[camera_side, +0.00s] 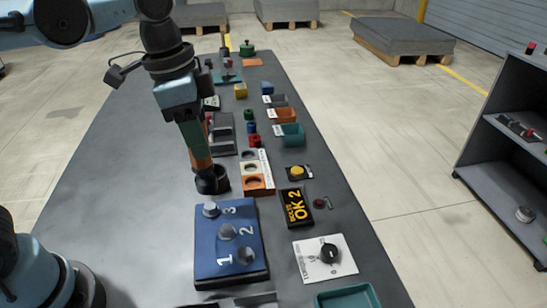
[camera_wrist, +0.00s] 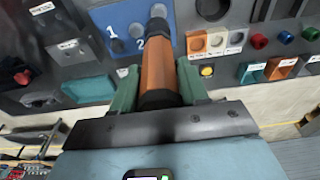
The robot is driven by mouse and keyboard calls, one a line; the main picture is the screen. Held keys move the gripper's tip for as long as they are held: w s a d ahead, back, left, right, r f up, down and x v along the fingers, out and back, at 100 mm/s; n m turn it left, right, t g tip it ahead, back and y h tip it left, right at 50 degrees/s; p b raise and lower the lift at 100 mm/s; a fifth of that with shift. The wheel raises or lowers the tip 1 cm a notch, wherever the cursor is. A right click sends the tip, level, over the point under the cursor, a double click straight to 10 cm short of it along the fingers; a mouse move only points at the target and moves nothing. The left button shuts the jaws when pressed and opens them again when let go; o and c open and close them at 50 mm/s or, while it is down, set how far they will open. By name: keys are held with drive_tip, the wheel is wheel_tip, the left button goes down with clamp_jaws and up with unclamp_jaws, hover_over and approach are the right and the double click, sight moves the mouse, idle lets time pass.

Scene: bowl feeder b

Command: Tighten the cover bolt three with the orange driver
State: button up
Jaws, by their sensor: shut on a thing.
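My gripper (camera_side: 194,132) is shut on the orange driver (camera_side: 202,162), which points down; its orange body also shows between my green fingers in the wrist view (camera_wrist: 157,70). The blue cover plate (camera_side: 212,246) lies nearer the side camera, marked 1, 2 and 3. Bolt three (camera_side: 211,209) is the grey bolt beside the 3, at the plate's far left. Bolt two (camera_side: 228,231) and bolt one (camera_side: 245,256) stand on the same plate. In the wrist view the driver's dark tip (camera_wrist: 158,12) overlaps the plate (camera_wrist: 125,14) and hides bolt three.
A dark round holder (camera_wrist: 212,8) stands beside the plate. A display (camera_side: 296,207) reads "BOLTS OK 2". A white dial panel (camera_side: 314,269) and a teal tray (camera_side: 347,297) are at the near right. Trays and coloured parts line the far table. The table's left side is clear.

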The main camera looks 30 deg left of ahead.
drive_tip(key=shift+w+a+r, duration=0.1)
drive_tip(key=shift+a+r, duration=0.05)
drive_tip(key=shift+a, duration=0.15)
